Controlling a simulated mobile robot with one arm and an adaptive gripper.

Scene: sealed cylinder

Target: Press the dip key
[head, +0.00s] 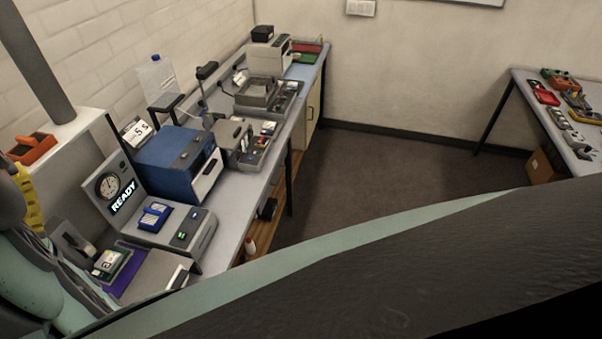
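A grey station (165,237) stands on the near left part of the bench. Its upright panel (115,190) carries a round dial and a lit sign reading READY. A blue holder (154,215) sits on its top. Two dark keys are on its front right: one with a green mark (181,236), and one behind it (195,216). The labels are too small to read, so I cannot tell which is the dip key. Neither key is covered. I cannot make out my gripper; my arm links fill the lower edge and lower left.
A blue box-shaped machine (175,158) stands right behind the station. More devices (262,95) line the bench to the far end. A purple mat (128,279) with a small device (110,264) lies in front. The floor (390,180) right of the bench is clear; another table (525,92) stands far right.

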